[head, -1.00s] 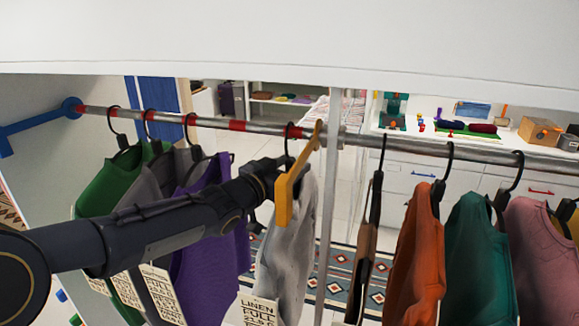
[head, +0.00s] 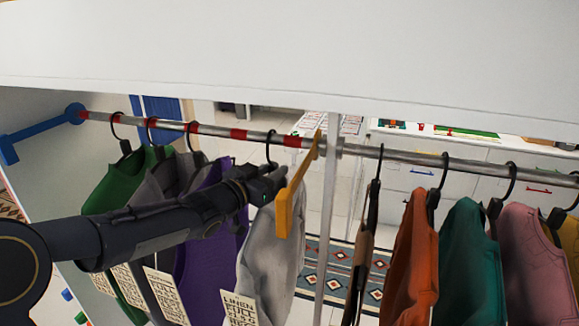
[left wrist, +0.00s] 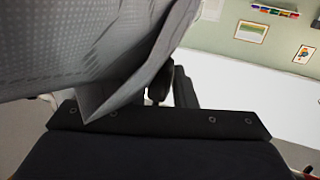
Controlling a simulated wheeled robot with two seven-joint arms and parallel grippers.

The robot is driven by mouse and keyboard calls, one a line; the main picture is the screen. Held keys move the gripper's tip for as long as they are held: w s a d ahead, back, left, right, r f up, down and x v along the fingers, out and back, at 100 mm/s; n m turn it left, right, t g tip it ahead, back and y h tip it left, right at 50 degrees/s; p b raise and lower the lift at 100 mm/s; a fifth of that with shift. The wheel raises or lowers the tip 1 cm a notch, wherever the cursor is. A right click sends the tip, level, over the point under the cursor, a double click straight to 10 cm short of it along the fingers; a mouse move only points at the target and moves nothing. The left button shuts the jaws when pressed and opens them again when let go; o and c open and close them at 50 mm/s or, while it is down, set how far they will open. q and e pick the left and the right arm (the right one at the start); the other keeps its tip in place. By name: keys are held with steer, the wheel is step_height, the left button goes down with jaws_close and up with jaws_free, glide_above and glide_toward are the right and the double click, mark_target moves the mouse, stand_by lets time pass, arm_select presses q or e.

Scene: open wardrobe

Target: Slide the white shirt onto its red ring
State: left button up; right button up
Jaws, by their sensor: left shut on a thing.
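The white shirt (head: 268,250) hangs from a dark hanger whose hook (head: 270,145) is over the metal rail. The hook sits between two red rings, one to its left (head: 238,134) and one to its right (head: 292,141). My left gripper (head: 268,183) is shut on the shirt's hanger just below the hook; its fingertips are partly hidden. In the left wrist view, pale shirt cloth (left wrist: 80,45) hangs across the upper left, close to the gripper (left wrist: 170,88). My right gripper is in neither view.
Purple (head: 208,255), grey and green (head: 118,185) shirts hang to the left. A yellow bracket (head: 291,200) and a white post (head: 331,230) stand just right of the white shirt. Brown, orange (head: 411,255), teal and pink garments hang beyond the post. A blue bracket (head: 40,130) holds the rail's left end.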

arm_select(q)
steer(key=w+a+p, duration=0.2)
steer(key=a, duration=0.4)
steer(key=shift+a+p, duration=0.25)
steer(key=shift+p, duration=0.15)
steer(key=o, duration=0.4)
steer(key=shift+w+a, duration=0.1)
steer(key=shift+a, duration=0.1)
steer(key=o, duration=0.5)
steer(key=shift+d, duration=0.1)
steer(key=shift+f, duration=0.1)
